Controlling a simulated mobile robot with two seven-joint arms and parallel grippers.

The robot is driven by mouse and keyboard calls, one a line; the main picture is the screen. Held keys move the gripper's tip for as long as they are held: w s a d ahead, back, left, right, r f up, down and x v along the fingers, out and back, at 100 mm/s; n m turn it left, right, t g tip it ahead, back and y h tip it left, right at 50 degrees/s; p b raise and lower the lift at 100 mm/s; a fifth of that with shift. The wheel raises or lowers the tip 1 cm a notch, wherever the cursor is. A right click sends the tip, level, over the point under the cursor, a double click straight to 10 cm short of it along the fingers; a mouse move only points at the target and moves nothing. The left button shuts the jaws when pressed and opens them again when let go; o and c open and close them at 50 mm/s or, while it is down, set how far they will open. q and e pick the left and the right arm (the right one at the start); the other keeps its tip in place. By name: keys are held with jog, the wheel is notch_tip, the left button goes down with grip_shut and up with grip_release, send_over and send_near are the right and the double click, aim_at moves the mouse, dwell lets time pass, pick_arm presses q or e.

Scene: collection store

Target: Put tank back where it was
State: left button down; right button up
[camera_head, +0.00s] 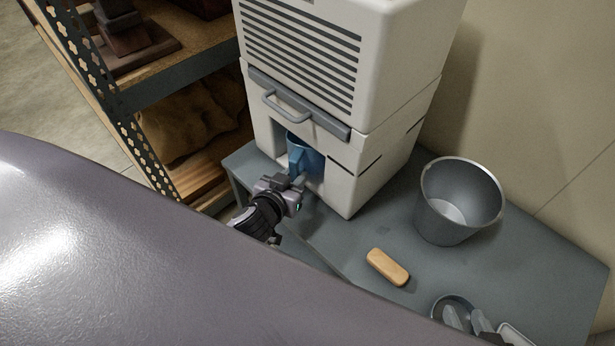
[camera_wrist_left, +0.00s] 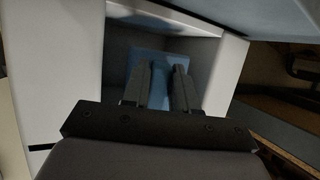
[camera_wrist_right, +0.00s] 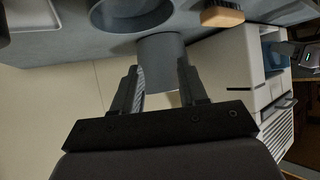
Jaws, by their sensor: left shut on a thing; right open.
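The blue tank (camera_head: 308,157) sits in the lower front opening of the white dehumidifier (camera_head: 340,165), partly hidden by the opening's edges. My left gripper (camera_head: 298,180) is shut on the front part of the tank. The left wrist view shows the left fingers (camera_wrist_left: 163,88) on the blue tank (camera_wrist_left: 150,62) within the white-walled opening. How deep the tank sits cannot be told. My right gripper (camera_head: 468,320) is open and empty at the bottom right, by a small metal bowl (camera_head: 448,300). Its fingers (camera_wrist_right: 160,85) also show apart in the right wrist view.
A metal bucket (camera_head: 455,225) and a wooden brush (camera_head: 387,267) stand on the grey table (camera_head: 345,245) right of the dehumidifier. A white tray (camera_head: 518,335) lies at the bottom right. A metal shelf (camera_head: 140,90) stands at the left. The wall is behind.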

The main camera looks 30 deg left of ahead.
aim_at(308, 167)
pick_arm(q)
jog(key=w, duration=0.1)
jog(key=w+d, duration=0.1)
jog(key=w, duration=0.2)
jog(key=shift+w+d+b, duration=0.1)
jog(key=shift+d+b, duration=0.15)
jog(key=shift+b, duration=0.05)
notch_tip(308, 167, down, 3)
jog(key=shift+r+b, duration=0.1)
jog(key=shift+b, duration=0.7)
jog(key=shift+f, duration=0.45)
jog(key=shift+r, duration=0.1)
jog(key=shift+b, duration=0.3)
jog(key=c, duration=0.9)
grip_release()
jog(key=shift+f, duration=0.2)
pick_arm(e)
jog(key=shift+w+a+r+n+y, duration=0.2)
jog(key=shift+w+a+r, duration=0.1)
jog(key=shift+a, duration=0.25)
jog(key=shift+w+a+r+n+y, duration=0.2)
jog(key=shift+w+a+r, duration=0.1)
jog(key=shift+a, duration=0.2)
